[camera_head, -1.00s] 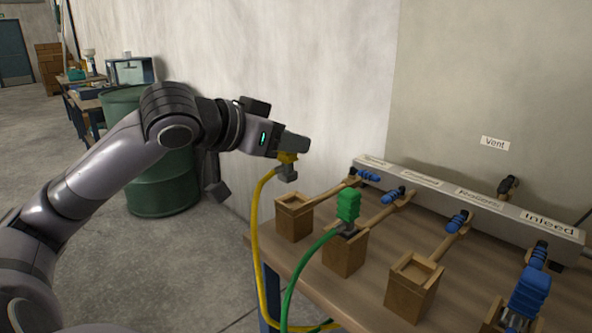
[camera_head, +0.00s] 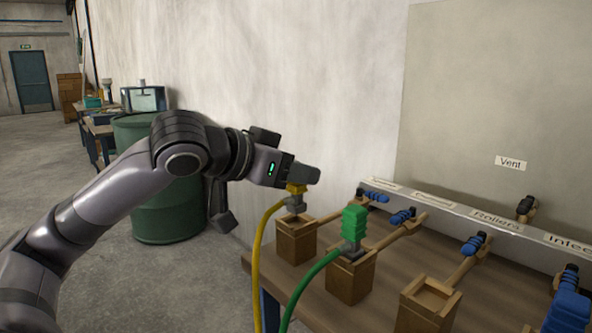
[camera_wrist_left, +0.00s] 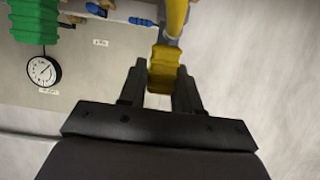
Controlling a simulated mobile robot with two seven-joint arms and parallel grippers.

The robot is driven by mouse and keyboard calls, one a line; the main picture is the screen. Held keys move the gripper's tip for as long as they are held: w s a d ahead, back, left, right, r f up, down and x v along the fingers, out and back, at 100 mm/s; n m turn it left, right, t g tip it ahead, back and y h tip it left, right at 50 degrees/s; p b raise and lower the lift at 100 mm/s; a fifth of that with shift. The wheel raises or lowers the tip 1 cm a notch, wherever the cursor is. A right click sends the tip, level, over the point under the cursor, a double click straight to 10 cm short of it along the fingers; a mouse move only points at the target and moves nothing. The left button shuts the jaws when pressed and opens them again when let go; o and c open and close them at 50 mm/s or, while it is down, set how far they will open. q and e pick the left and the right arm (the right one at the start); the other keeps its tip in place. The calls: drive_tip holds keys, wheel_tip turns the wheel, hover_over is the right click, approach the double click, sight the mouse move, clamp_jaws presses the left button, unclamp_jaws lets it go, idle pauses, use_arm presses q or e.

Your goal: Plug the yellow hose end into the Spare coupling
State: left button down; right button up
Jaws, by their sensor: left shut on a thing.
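My left gripper (camera_head: 305,180) is shut on the yellow hose end (camera_head: 297,190), whose grey tip points down. The tip is over the leftmost wooden box (camera_head: 296,243) at the bench's left end; I cannot tell whether it touches the rim. The left wrist view shows the yellow hose end (camera_wrist_left: 163,72) between the two fingers. The yellow hose (camera_head: 257,260) hangs down to the left of the box. The label above the leftmost coupling is too small to read, so I cannot confirm which is Spare. My right gripper is not in view.
A green hose end (camera_head: 354,225) stands in the second box (camera_head: 350,278), close to the right. The third box (camera_head: 430,298) is empty. Blue-handled levers line the labelled rail (camera_head: 455,218) behind. A green drum (camera_head: 165,205) stands left of the bench (camera_head: 385,255).

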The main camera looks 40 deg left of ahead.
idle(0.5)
use_arm(q)
drive_tip(key=shift+f, duration=0.15)
drive_tip(key=shift+f+b, duration=0.2)
drive_tip(key=shift+b, duration=0.1)
drive_tip(key=shift+f, duration=0.3)
idle(0.8)
drive_tip(key=shift+f+b, duration=0.65)
drive_tip(key=shift+f, duration=0.1)
idle(0.4)
